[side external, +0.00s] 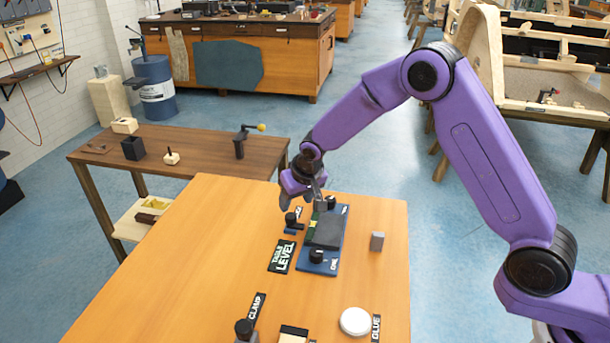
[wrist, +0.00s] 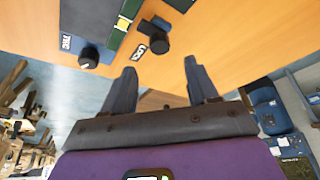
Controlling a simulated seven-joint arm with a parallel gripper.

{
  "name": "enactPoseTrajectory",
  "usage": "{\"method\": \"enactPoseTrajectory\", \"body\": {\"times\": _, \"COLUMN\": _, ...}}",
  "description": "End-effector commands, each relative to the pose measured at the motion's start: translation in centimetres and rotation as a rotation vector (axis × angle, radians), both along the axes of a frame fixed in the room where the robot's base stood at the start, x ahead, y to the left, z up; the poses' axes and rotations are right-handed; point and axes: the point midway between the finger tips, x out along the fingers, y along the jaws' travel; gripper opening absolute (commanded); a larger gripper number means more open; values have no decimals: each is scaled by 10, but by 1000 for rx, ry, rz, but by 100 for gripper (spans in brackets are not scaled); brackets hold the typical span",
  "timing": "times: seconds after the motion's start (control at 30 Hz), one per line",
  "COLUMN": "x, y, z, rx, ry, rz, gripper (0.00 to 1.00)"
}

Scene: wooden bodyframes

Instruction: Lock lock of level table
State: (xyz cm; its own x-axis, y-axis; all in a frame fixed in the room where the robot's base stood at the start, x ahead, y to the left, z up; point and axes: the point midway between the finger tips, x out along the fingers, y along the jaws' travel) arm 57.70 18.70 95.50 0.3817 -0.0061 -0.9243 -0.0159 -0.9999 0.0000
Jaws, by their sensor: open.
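The level table (side external: 324,240) is a dark grey plate on a blue base, lying on the orange table, with black knobs at its near and far ends. Its green level strip (wrist: 121,28) shows in the wrist view. The lock (side external: 291,219) is a small black knob on a blue piece at the level table's left side. In the wrist view the lock's black knob (wrist: 160,44) appears beside a small black label, just ahead of the fingers. My gripper (wrist: 160,68) is open and empty, with the knob beyond its gap; I see no contact. In the side view my gripper (side external: 301,194) hangs over the level table's far end.
A small grey block (side external: 377,241) stands right of the level table. A "LEVEL TABLE" sign (side external: 282,257) lies to its left. A clamp (side external: 245,330) and a round white glue container (side external: 355,321) are at the near edge. The table's left part is clear.

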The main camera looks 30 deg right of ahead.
Motion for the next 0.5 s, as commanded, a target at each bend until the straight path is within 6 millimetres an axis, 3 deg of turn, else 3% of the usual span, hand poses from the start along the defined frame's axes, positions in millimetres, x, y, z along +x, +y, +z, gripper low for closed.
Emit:
{"method": "enactPoseTrajectory", "body": {"times": 0.3, "x": -22, "y": 0, "z": 54, "rx": 1, "ry": -3, "rz": -1, "gripper": 58}}
{"method": "enactPoseTrajectory", "body": {"times": 0.5, "x": -33, "y": 0, "z": 80, "rx": -1, "ry": 0, "rz": 0, "gripper": 58}}
